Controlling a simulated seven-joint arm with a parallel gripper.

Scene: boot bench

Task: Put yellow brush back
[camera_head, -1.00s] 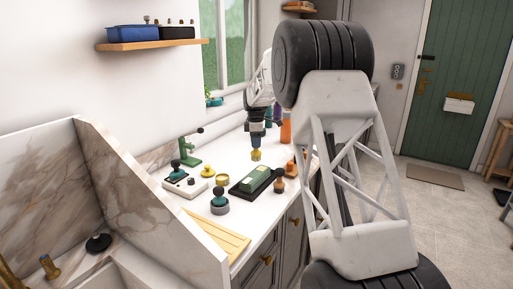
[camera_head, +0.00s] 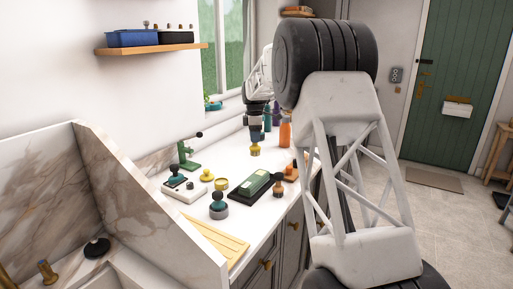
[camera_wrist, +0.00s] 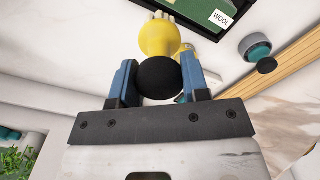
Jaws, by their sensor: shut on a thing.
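The yellow brush (camera_wrist: 152,38) has a rounded yellow body, a round black knob and pale bristles at its far end. My gripper (camera_head: 256,136) is shut on it. In the wrist view the two blue fingers stand on either side of the black knob. In the head view the yellow brush (camera_head: 255,151) hangs below the fingers, over the white counter behind the dark tray. It looks clear of the counter, though the exact gap is hard to tell.
A dark tray with a green block (camera_head: 256,183) lies in front; a WOOL label (camera_wrist: 220,17) shows.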

